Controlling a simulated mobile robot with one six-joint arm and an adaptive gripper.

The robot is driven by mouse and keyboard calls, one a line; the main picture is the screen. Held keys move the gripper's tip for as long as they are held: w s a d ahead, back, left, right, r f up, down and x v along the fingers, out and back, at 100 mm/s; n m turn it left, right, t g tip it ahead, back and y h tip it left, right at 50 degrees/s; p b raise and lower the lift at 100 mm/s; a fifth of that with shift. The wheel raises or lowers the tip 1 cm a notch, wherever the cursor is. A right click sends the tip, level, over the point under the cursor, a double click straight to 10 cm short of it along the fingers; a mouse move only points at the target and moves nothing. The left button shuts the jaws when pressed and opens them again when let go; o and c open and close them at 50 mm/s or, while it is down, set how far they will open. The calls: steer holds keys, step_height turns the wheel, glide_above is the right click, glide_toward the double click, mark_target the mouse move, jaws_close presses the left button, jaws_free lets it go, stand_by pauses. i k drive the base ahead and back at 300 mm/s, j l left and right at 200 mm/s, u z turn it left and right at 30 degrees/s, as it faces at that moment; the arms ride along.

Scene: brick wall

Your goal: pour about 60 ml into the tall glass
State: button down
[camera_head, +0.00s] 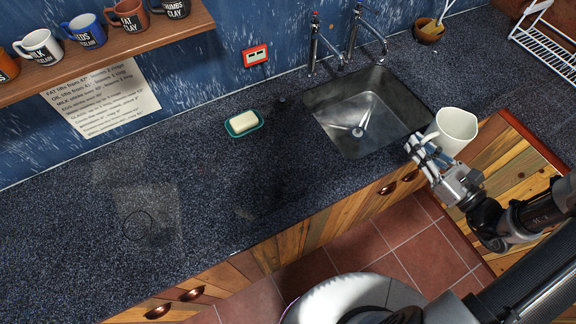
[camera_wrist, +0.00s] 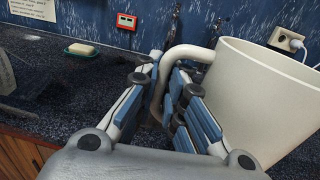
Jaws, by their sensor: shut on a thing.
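A cream-white jug (camera_head: 455,128) is at the right, beside the sink's near right corner. It looks upright, and its inside contents cannot be made out. In the wrist view the jug (camera_wrist: 262,105) fills the right side, with its handle toward my fingers. My gripper (camera_head: 424,150) is shut on the jug's handle; its blue-padded fingers (camera_wrist: 168,98) close around it in the wrist view. A faint dark ring (camera_head: 138,225) shows on a paler patch of the counter at the left; I cannot tell whether this is a clear tall glass.
The sink (camera_head: 368,112) with two taps lies left of the jug. A soap dish (camera_head: 243,123) holds pale soap on the mid counter. A wooden shelf (camera_head: 110,47) with several mugs overhangs the back left. The front middle counter is clear.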

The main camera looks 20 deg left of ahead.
mark_target(139, 227)
steer(key=i+l+u, duration=0.25)
steer(key=l, duration=0.15)
steer(key=i+l+u, duration=0.25)
steer(key=l, duration=0.15)
steer(key=u, duration=1.3)
steer(key=j+u, duration=0.5)
steer(key=j, duration=0.3)
